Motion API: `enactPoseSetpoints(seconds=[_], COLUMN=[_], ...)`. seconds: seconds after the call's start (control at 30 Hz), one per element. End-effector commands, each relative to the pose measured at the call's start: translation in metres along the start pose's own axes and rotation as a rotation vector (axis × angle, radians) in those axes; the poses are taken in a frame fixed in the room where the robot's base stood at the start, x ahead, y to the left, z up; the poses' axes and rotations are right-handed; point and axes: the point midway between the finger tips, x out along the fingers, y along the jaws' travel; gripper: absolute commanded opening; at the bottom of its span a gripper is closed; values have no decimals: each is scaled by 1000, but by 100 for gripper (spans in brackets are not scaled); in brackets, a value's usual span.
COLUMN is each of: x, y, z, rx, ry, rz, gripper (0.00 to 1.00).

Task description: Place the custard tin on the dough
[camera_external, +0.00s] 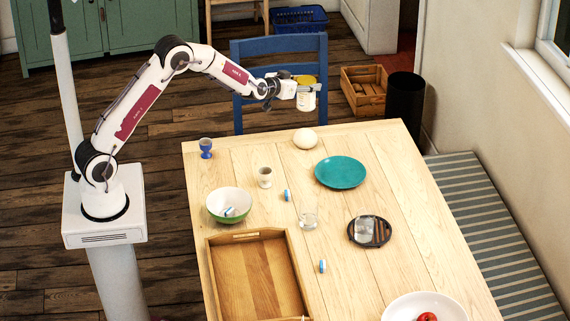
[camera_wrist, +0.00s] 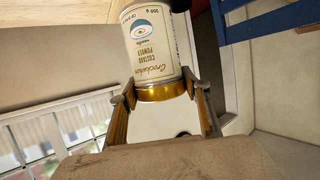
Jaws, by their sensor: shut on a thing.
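The custard tin (camera_wrist: 150,45) is cream with a gold rim and printed label. My gripper (camera_external: 300,87) is shut on it near the gold end, with a finger on each side in the wrist view (camera_wrist: 166,103). In the external view the tin (camera_external: 306,100) is held in the air above the far edge of the table, with its yellow end up. The dough (camera_external: 305,138) is a pale round ball on the table near that far edge, below the tin. The tin and the dough are apart.
A teal plate (camera_external: 341,172) lies right of the dough. Egg cups (camera_external: 206,148) (camera_external: 264,177), a green bowl (camera_external: 229,204), a glass (camera_external: 308,217) and a wooden tray (camera_external: 256,278) stand nearer. A blue chair (camera_external: 238,82) stands behind the table's far edge.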

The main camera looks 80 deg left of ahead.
Motion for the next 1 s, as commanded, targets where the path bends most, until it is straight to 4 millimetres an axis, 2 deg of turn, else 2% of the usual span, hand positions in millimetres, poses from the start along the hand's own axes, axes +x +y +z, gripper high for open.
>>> enactPoseSetpoints(seconds=[0.33, 0.73, 1.0], x=[2, 18, 22], y=[0, 0, 0], z=[4, 50, 58], rx=[0, 0, 0], ry=[0, 0, 2], rz=[0, -1, 0], gripper=[18, 18, 18])
